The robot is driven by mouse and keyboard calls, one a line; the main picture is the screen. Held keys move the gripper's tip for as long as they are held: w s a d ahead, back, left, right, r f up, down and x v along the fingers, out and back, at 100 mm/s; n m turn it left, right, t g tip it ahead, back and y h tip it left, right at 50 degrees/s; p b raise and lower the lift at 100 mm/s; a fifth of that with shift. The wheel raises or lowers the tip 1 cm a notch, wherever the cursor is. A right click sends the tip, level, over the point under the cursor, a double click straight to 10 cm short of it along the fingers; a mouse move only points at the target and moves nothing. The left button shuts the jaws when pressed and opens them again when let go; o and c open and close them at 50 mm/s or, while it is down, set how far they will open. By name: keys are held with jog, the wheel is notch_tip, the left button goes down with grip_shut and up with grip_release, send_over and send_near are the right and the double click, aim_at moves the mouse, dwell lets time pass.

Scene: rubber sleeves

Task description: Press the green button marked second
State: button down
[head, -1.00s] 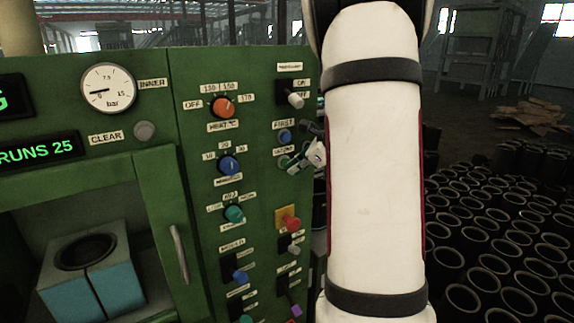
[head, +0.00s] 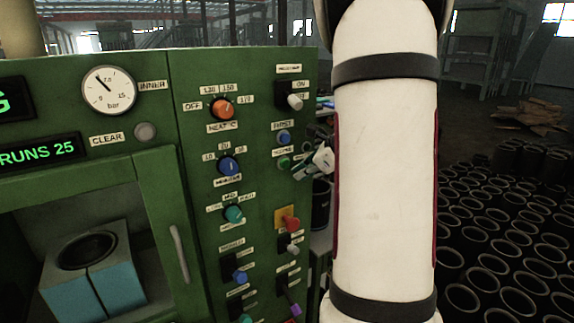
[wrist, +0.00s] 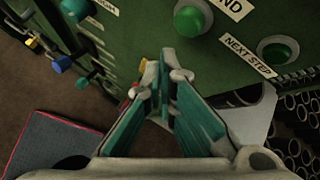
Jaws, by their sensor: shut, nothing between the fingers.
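The green button (head: 284,162) is on the right part of the green panel, below the blue button marked FIRST (head: 283,138). Its label is hard to read in the head view. In the wrist view the green button (wrist: 189,18) stands out at the top, beside a label ending in "ND". My gripper (head: 301,173) is just right of and slightly below the button in the head view, apart from it. In the wrist view my gripper (wrist: 164,68) has its teal fingers together and empty, with the tips below the button.
Another green button (wrist: 277,50) sits near a NEXT STEP label in the wrist view. A red button on a yellow plate (head: 289,222), knobs and switches crowd the panel below. A pressure gauge (head: 109,91) is at upper left. Black sleeves (head: 510,240) stand at right.

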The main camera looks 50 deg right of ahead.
jog(key=s, duration=0.3)
jog(key=shift+a, duration=0.4)
dwell(0.5)
jog(key=s+a+r+n+g+y, duration=0.1)
jog(key=a+r+n+g+y, duration=0.15)
jog(key=a+n, duration=0.7)
jog(key=s+a+r+n+g+y, duration=0.1)
jog(key=a+r+n, duration=0.3)
jog(key=a, duration=1.1)
jog(key=s+a+n+h, duration=0.4)
jog(key=s+a+n, duration=0.6)
jog(key=n, duration=0.7)
jog(key=shift+s+n, duration=0.35)
jog(key=shift+s, duration=0.2)
